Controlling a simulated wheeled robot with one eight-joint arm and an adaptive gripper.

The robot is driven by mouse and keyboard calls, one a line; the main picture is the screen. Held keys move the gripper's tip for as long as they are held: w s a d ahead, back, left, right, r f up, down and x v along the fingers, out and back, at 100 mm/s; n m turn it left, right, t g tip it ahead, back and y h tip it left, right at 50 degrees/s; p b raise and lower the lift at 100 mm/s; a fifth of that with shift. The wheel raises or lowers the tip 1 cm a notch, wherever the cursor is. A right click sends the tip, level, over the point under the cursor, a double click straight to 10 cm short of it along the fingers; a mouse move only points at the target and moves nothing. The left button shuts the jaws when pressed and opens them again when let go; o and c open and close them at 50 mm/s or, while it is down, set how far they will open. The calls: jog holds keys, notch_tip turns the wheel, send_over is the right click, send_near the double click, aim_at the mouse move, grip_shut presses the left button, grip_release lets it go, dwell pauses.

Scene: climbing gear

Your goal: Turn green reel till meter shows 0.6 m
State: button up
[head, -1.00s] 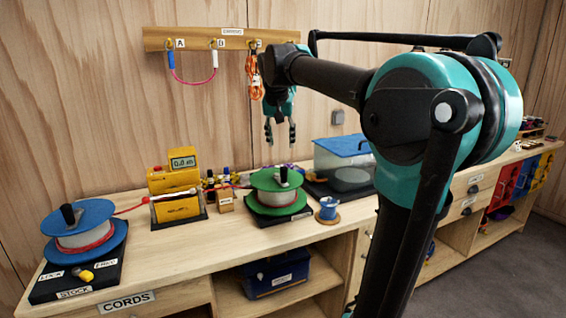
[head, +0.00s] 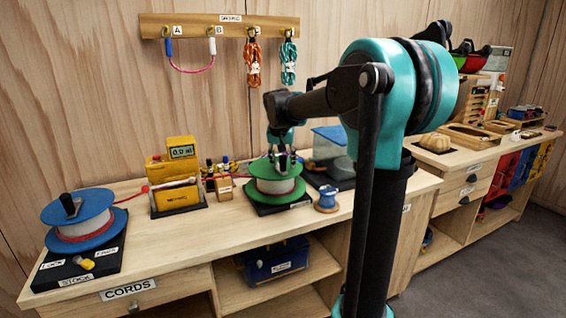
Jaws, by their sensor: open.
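The green reel (head: 262,185) stands on a dark base on the bench, with a pale core between its green discs. My gripper (head: 283,168) is open, fingers pointing down, at the top of the green reel. A red cord runs from the blue stock reel (head: 78,222) to the meter and on toward the green reel.
A small blue spool (head: 326,199) stands just right of the green reel. Small bottles (head: 222,168) stand between meter and reel. Cords hang from a wall rail (head: 205,25). The front bench edge is clear.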

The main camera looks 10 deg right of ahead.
jog(key=shift+f, duration=0.15)
jog(key=shift+c, duration=0.2)
grip_shut()
jog(key=shift+a, duration=0.1)
